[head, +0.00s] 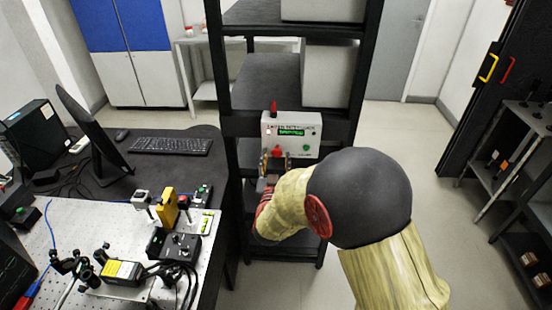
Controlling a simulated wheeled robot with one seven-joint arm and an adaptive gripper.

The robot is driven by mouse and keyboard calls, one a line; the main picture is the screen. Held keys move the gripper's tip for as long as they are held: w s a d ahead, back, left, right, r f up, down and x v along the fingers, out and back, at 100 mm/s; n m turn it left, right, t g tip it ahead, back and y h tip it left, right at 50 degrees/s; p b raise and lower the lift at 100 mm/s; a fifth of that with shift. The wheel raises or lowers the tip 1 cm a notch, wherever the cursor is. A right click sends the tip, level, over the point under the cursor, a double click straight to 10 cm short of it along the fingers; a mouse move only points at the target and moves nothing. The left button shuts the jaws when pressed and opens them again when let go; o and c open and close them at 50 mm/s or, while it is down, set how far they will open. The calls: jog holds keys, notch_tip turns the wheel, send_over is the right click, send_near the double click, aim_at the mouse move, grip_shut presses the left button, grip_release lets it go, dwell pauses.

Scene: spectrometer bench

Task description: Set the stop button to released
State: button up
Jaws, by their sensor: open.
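A light grey control box (302,133) with a lit green display sits on the black shelf rack in the head view. The red stop button (277,150) is low on the left part of its front. My gripper (276,160) is open, its fingertips close to the box front, one to each side of the button's lower part. I cannot tell whether they touch the button or box. Whether the button is pressed in or out is too small to tell.
The black rack (228,100) has uprights on both sides of the box. A perforated optics bench (75,222) with several instruments and a dark desk with a keyboard (170,146) stand left. The floor at right is clear up to a black cart.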

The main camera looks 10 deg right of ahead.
jog(key=v, duration=1.1)
jog(key=shift+s, duration=0.3)
jog(key=shift+a, duration=0.1)
